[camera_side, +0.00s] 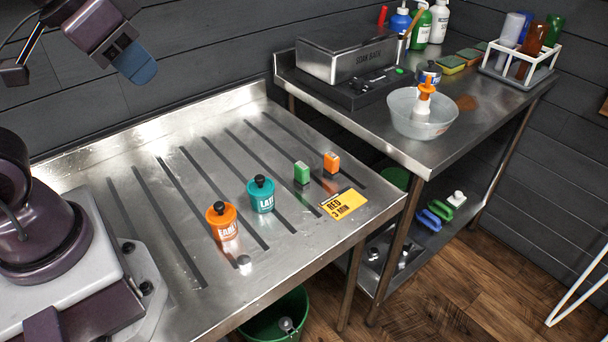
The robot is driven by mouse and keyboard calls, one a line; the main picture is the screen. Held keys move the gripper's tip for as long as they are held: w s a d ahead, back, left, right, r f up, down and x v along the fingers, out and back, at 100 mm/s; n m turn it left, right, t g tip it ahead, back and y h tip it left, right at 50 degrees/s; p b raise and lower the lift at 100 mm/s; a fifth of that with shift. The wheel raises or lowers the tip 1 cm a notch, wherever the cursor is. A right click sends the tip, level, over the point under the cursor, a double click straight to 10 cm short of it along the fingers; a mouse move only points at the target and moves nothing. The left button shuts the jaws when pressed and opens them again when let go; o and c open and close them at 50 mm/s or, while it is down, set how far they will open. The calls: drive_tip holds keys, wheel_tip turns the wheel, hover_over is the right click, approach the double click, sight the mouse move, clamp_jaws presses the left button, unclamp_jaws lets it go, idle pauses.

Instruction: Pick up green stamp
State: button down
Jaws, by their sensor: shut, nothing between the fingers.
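The green stamp (302,174), a small upright block with a pale top, stands on the ribbed steel table, right of its middle. My gripper (138,66), with blue fingers, is high at the upper left, well above the table and far from the stamp. It looks shut and holds nothing. A similar orange block (332,162) stands just right of and behind the green stamp, a small gap apart.
A teal pot labelled LATE (262,197) and an orange pot (222,222) stand left of the stamp. A yellow card (341,204) reading RED 3 MIN lies in front. A second bench (400,148) holds a bowl (400,113) and a steel box (345,55). The table's left half is mostly clear.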

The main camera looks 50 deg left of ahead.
drive_tip(key=c, duration=0.9)
unclamp_jaws()
drive_tip(key=shift+f, duration=0.1)
